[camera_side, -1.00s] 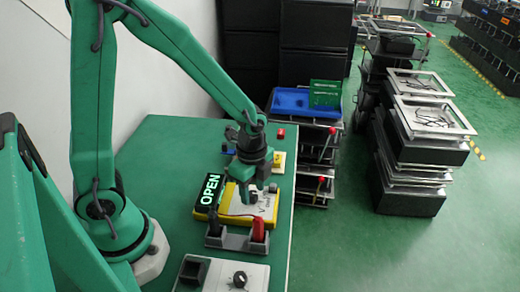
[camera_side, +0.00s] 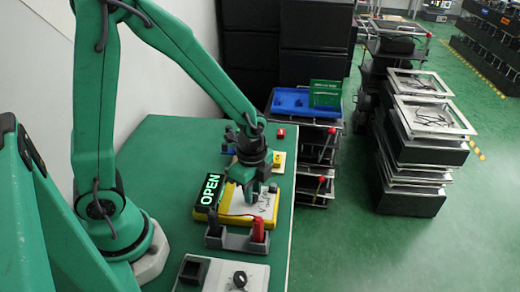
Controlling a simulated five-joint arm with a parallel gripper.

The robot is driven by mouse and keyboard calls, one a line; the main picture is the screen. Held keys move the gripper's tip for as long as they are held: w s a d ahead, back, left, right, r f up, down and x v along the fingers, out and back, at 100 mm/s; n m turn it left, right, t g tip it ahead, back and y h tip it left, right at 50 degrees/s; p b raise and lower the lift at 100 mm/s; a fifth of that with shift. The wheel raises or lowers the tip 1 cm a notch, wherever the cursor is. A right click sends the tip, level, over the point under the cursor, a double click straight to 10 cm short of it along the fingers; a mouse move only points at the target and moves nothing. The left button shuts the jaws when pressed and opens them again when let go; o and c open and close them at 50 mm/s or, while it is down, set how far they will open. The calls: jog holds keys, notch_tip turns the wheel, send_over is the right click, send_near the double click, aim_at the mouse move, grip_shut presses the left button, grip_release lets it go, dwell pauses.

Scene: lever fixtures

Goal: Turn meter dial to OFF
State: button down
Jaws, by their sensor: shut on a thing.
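The meter is a yellow-edged box (camera_side: 233,221) with a light face, lying flat on the green table. Its black display (camera_side: 209,190) reads OPEN in bright green letters. My gripper (camera_side: 250,194) points down over the middle of the meter's face and is shut on the meter dial. The fingers hide the dial, so its pointer setting cannot be read.
A grey holder (camera_side: 236,242) in front of the meter carries a black probe (camera_side: 214,231) and a red probe (camera_side: 258,229). A grey panel with a black knob (camera_side: 240,279) sits nearer. A yellow block (camera_side: 278,161) and red button (camera_side: 281,133) lie behind. The table's right edge is close.

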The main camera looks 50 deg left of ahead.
jog(key=n, duration=0.8)
dwell(0.4)
jog(key=shift+n, duration=0.4)
jog(key=c, duration=1.2)
grip_release()
jog(key=shift+c, duration=0.2)
jog(key=shift+r, duration=0.1)
jog(key=shift+r, duration=3.8)
